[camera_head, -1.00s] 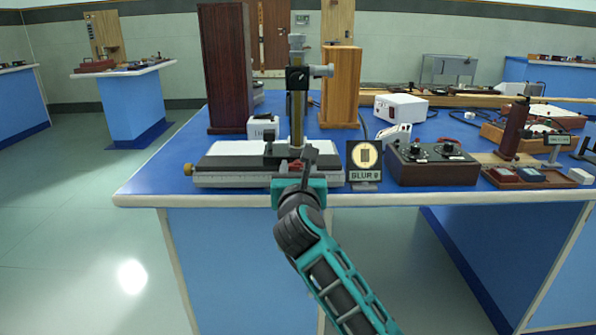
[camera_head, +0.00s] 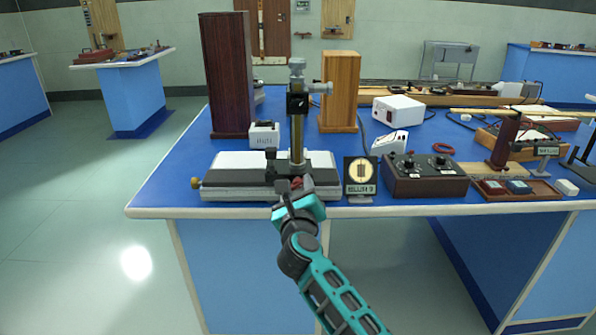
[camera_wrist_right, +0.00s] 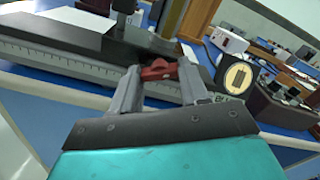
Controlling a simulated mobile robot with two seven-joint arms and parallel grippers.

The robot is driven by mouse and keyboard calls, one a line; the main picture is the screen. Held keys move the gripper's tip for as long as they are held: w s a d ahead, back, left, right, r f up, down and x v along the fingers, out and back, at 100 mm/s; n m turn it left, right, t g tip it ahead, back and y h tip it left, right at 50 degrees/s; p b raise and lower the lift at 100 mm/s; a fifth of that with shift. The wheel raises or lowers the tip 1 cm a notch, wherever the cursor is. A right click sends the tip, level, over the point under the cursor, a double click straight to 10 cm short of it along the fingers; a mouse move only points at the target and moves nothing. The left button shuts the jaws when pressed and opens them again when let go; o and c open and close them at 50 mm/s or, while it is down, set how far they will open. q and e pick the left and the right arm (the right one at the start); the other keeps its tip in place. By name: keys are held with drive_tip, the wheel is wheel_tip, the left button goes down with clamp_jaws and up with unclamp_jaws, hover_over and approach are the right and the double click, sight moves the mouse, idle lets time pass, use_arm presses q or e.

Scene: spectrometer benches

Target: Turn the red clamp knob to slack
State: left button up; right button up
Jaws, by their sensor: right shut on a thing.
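The red clamp knob (camera_wrist_right: 158,69) sits at the front of the spectrometer's base, below its upright column (camera_head: 297,135). In the wrist view it lies between the two grey fingers of my right gripper (camera_wrist_right: 160,80), which is shut on it. In the head view my right gripper (camera_head: 292,188) reaches the front of the base from below, rolled at a slant, and mostly covers the knob; a bit of red (camera_head: 297,182) shows above it. The long base (camera_head: 235,190) has a brass knob (camera_head: 195,184) at its left end. My left gripper is not in view.
A small sign (camera_head: 360,176) with a round picture stands right of the base at the bench edge. A dark box with dials (camera_head: 425,179) is beyond it. A dark wooden block (camera_head: 226,75) and a lighter one (camera_head: 339,90) stand behind. The bench's left front is clear.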

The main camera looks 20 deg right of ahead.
drive_tip(key=shift+r+n+p, duration=0.25)
drive_tip(key=shift+n+p, duration=0.3)
drive_tip(key=shift+n, duration=0.05)
drive_tip(key=shift+n+p, duration=0.4)
drive_tip(key=shift+p, duration=0.15)
drive_tip(key=shift+n+p, duration=0.9)
drive_tip(key=shift+p, duration=0.1)
drive_tip(key=n+p, duration=0.3)
drive_tip(key=shift+f+n, duration=0.1)
drive_tip(key=shift+n, duration=0.2)
drive_tip(key=shift+n+p, duration=0.65)
drive_tip(key=shift+n, duration=0.25)
drive_tip(key=shift+f+n+p, duration=0.15)
drive_tip(key=shift+n+p, duration=0.65)
drive_tip(key=shift+n, duration=0.5)
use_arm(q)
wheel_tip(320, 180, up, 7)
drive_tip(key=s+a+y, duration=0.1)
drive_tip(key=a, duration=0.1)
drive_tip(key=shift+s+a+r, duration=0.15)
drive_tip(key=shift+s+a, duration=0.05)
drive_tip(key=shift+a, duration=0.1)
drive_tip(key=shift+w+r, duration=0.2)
use_arm(e)
drive_tip(key=shift+n, duration=0.3)
